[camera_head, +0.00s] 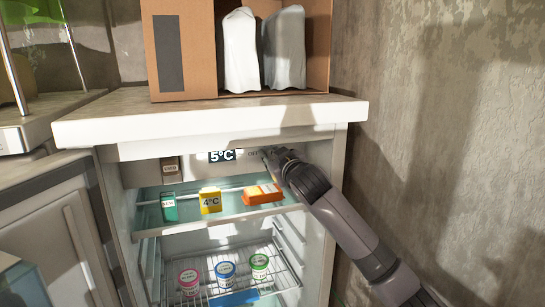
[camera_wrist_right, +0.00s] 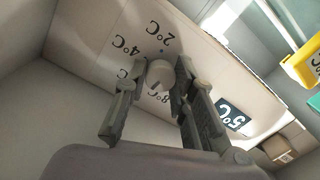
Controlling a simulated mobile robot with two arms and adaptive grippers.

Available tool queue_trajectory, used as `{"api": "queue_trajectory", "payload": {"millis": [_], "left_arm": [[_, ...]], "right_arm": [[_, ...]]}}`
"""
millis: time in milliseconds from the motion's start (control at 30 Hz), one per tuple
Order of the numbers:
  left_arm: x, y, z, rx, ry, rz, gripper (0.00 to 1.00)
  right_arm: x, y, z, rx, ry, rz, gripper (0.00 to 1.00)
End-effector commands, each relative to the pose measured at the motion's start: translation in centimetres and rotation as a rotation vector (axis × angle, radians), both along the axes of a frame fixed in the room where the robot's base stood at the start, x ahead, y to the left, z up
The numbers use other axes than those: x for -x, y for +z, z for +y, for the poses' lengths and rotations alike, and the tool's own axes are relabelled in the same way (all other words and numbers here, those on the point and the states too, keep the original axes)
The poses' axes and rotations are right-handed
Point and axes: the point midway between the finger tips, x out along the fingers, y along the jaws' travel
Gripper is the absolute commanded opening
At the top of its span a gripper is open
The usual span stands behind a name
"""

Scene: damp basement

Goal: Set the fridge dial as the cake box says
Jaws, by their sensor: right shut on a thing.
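Where the knob points is unclear.
A green carton (camera_head: 169,207) and an orange box (camera_head: 262,194) share the upper shelf. Several lidded tubs, such as the blue one (camera_head: 226,271), stand on the lower rack. An open cardboard box (camera_head: 185,60) sits on top. The wall is close on the right.

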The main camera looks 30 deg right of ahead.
Motion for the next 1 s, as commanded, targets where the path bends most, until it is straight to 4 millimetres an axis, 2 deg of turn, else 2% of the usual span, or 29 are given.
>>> {"api": "queue_trajectory", "payload": {"millis": [500, 1000], "left_arm": [[-0.02, -0.01, 0.03, 0.000, 0.000, 0.000, 0.36], [-0.02, -0.01, 0.04, 0.000, 0.000, 0.000, 0.36]], "right_arm": [[-0.02, -0.16, 0.08, 0.424, 0.001, 0.106, 0.00], [-0.03, -0.26, 0.12, 0.582, 0.002, 0.145, 0.00]]}}
